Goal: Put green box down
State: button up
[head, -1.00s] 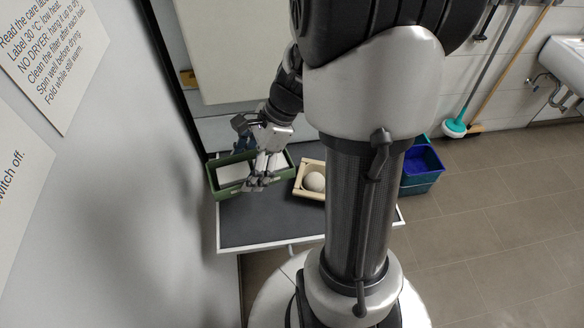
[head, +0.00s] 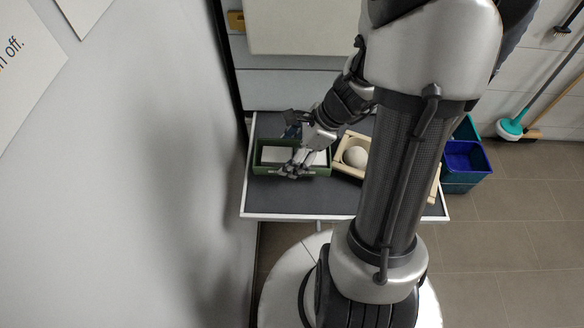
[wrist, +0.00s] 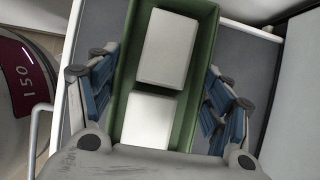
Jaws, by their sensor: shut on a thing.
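The green box (head: 262,171) is a long, open-topped tray at the left of the dark pull-out shelf (head: 300,205) in the head view. Two white blocks lie in it, an upper one (wrist: 168,48) and a lower one (wrist: 147,120) in the wrist view. My gripper (head: 291,172) is shut on the green box, with its blue-padded fingers on either side of the long walls in the wrist view. The box looks roughly level. I cannot tell whether its underside touches the shelf.
A wooden box (head: 346,138) holding a pale ball (head: 356,156) stands close to the right of the green box. The shelf front is bare. A wall rises close on the left. A blue bin (head: 463,160) stands on the floor to the right.

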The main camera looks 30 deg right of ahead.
jog(key=shift+f+b, duration=1.15)
jog(key=shift+f, duration=1.25)
jog(key=shift+f, duration=0.1)
jog(key=o, duration=1.1)
jog(key=shift+d+r, duration=0.1)
jog(key=shift+r, duration=0.35)
jog(key=p+v, duration=0.5)
jog(key=v, duration=0.6)
jog(key=shift+s+r+p, duration=0.15)
jog(key=shift+p, duration=0.15)
